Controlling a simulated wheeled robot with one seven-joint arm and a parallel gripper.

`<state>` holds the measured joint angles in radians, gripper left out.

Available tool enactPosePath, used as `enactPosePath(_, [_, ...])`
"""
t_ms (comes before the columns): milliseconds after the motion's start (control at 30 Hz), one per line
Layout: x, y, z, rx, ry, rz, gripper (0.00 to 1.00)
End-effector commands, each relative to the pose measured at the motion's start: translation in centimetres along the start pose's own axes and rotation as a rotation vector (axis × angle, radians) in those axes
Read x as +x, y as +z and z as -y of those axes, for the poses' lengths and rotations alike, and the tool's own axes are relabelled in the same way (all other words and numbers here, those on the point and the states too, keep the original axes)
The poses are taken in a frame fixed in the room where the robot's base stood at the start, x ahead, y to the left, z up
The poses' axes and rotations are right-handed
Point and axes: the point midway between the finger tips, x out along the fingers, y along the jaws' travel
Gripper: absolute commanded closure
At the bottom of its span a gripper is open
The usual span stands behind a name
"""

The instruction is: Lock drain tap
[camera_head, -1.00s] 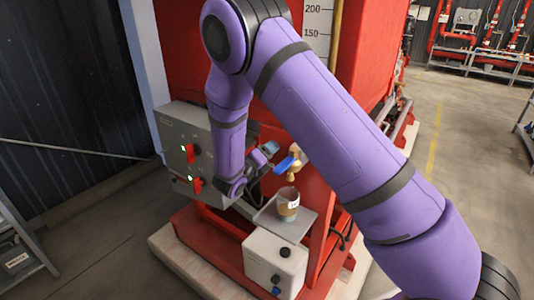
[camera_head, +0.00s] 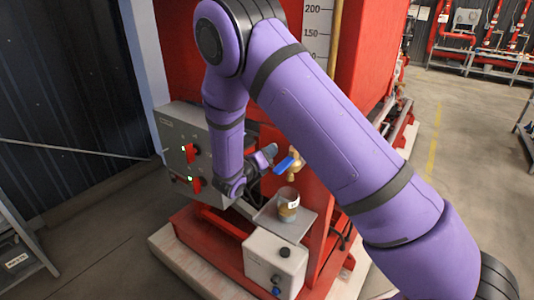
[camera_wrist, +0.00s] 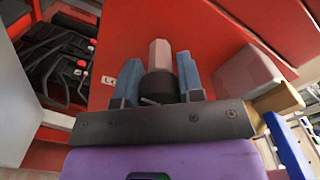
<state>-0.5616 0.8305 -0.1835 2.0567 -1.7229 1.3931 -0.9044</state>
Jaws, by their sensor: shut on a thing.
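The brass drain tap (camera_head: 295,163) with its blue lever (camera_head: 284,165) sticks out from the red frame, above a cup on a tray. My gripper (camera_head: 268,151) is just left of the lever in the head view. In the wrist view my two blue-grey fingers (camera_wrist: 159,80) are shut on a small piece (camera_wrist: 158,86), with a dark round body and a pale faceted part beyond it. I cannot tell what the piece is. The brass tap (camera_wrist: 278,99) and blue lever (camera_wrist: 287,145) lie right of my gripper there, apart from the fingers.
A brown cup (camera_head: 288,201) stands on a grey tray (camera_head: 301,226), with a pale control box (camera_head: 270,258) below. A grey panel with red switches (camera_head: 181,150) is at left. In the wrist view, a pinkish-grey block (camera_wrist: 247,75) is right of the fingers, before a red surface.

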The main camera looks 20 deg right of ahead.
Motion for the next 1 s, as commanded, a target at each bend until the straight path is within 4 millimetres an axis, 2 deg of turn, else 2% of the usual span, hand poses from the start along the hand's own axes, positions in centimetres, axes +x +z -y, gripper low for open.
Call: enactPosePath(1000, [-0.12,0.00,-0.19,0.964,0.003,-0.002,0.89])
